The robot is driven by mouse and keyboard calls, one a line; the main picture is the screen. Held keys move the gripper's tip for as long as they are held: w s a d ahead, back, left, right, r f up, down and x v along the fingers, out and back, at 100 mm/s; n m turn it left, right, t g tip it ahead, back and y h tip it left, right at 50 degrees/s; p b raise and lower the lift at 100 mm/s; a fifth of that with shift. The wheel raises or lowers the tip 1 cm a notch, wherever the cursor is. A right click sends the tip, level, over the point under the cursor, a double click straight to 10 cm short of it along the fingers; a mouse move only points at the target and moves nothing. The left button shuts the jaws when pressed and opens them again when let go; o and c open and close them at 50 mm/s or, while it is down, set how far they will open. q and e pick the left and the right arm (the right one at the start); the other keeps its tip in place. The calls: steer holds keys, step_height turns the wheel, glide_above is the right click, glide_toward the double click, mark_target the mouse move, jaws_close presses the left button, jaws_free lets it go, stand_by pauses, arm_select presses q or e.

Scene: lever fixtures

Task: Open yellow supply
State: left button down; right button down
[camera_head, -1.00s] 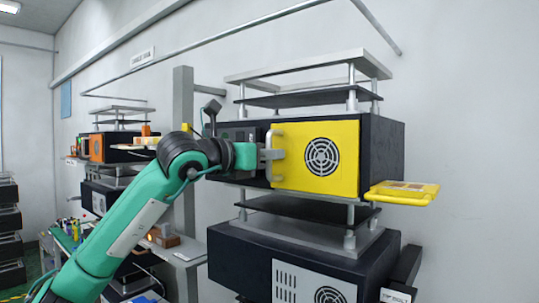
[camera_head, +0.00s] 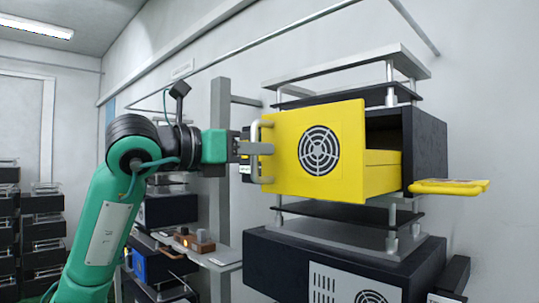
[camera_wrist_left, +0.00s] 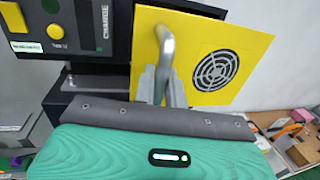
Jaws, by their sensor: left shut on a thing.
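The yellow supply (camera_head: 290,160) is a drawer-like unit with a round black fan grille and a silver handle (camera_head: 266,165) at its left edge. It stands pulled out of its black housing (camera_head: 425,140), with its yellow side and a dark gap showing at its right. My left gripper (camera_head: 256,149) is shut on the handle. In the left wrist view the gripper (camera_wrist_left: 162,85) has its fingers around the silver handle (camera_wrist_left: 167,50) on the yellow front (camera_wrist_left: 200,60). My right gripper is in no view.
A yellow tray-like handle (camera_head: 450,187) juts out at the housing's right. Another black unit (camera_head: 300,275) stands below. A grey post (camera_head: 220,110) and a shelf with small items (camera_head: 200,243) are behind my arm. Black racks (camera_head: 40,215) stand at far left.

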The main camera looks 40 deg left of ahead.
arm_select(q)
steer(key=shift+s, duration=0.2)
steer(key=c, duration=1.5)
jaws_free()
steer(key=shift+s, duration=0.1)
steer(key=shift+c, duration=0.2)
steer(key=b+v, duration=0.3)
steer(key=v, duration=1)
steer(key=shift+s, duration=0.4)
steer(key=shift+a+r, duration=0.1)
